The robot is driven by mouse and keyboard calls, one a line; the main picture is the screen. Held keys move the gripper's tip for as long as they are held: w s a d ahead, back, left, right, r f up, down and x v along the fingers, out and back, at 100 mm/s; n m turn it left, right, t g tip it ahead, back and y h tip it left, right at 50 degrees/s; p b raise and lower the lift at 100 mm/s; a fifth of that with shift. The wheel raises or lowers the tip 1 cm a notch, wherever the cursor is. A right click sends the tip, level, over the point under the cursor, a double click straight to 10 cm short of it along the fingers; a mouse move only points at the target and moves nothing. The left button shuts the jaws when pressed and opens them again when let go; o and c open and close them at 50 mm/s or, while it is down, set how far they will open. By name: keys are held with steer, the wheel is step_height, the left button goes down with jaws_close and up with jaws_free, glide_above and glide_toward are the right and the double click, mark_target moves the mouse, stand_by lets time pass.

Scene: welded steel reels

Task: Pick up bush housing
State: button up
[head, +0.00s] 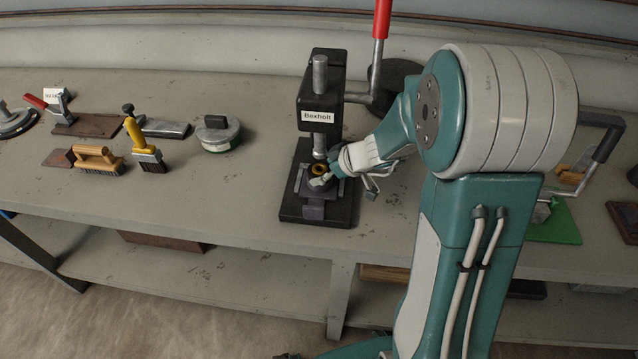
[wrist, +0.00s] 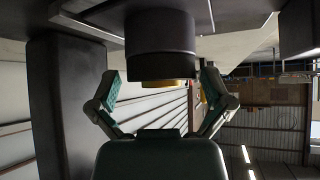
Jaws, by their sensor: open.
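The bush housing is a dark round block (wrist: 160,42) with a brass-coloured bush (wrist: 160,83) at its end. In the head view the brass ring (head: 319,169) shows on the base of the black arbor press (head: 322,95), under its ram. My gripper (head: 327,178) is at the press base, close beside the housing. In the wrist view, which looks upside down, my gripper (wrist: 161,88) is open, with one finger on each side of the bush end. Both fingers look apart from the housing, and nothing is held. In the head view my gripper partly hides the housing.
The press column (wrist: 60,100) stands close by in the wrist view. The red lever (head: 382,18) rises above my arm. Bench space between tin and press is clear.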

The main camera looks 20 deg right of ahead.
steer(key=shift+w+a+f, duration=0.15)
steer(key=shift+a+f, duration=0.05)
steer(key=c, duration=1.1)
steer(key=shift+r, duration=0.1)
steer(key=shift+c, duration=0.2)
